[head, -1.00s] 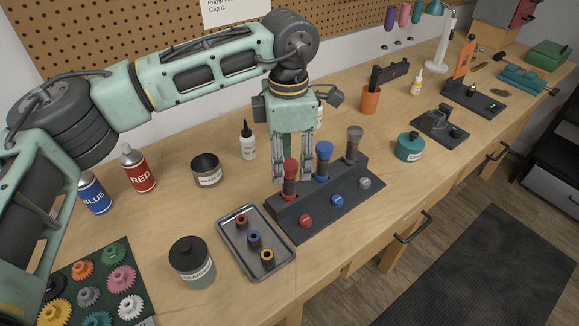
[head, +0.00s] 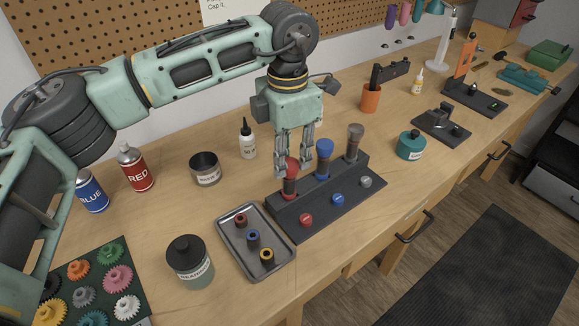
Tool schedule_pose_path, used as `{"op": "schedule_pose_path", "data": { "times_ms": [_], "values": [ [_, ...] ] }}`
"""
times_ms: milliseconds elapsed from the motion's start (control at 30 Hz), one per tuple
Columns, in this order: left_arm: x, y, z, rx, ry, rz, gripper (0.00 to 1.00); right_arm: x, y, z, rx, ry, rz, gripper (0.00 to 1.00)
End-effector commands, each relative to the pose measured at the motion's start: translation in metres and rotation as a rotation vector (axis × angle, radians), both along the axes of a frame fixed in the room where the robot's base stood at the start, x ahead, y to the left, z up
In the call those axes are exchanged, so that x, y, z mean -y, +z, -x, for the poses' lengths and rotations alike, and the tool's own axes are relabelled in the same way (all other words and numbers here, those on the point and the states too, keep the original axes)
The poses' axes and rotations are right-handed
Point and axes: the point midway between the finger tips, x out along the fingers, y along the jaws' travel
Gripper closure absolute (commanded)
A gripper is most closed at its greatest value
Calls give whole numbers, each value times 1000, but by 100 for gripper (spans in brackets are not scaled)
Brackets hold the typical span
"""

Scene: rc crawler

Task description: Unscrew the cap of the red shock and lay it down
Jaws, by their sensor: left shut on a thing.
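The red shock (head: 289,187) stands upright in the left socket of a dark stand (head: 322,208). Its red cap (head: 291,165) is on top of it. My left gripper (head: 294,168) points down over the red shock and is shut on the red cap, its fingers on either side. I cannot tell whether the cap is still threaded on. The blue-capped shock (head: 324,160) and the grey-capped shock (head: 353,143) stand beside it in the same stand. My right gripper is not in view.
A metal tray (head: 227,245) with several small ringed parts lies left of the stand. A dark-lidded jar (head: 190,262), an open tin (head: 205,170) and a white dropper bottle (head: 247,140) stand nearby. Bare wood shows right of the tin.

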Motion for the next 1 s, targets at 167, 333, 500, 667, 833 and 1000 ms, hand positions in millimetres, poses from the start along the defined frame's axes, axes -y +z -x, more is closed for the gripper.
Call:
{"op": "schedule_pose_path", "data": {
  "times_ms": [167,333,500,667,833,1000],
  "values": [
    [0,2,0,-1,4,0,100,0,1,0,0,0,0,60],
    [0,8,0,-1,2,0,100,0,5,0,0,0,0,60],
    [0,15,0,-2,1,-1,100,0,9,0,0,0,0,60],
    [0,21,0,-2,1,-1,100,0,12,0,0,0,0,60],
    [0,28,0,-2,1,-1,100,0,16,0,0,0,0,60],
    [0,35,0,0,1,-1,100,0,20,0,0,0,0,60]
  ]
}}
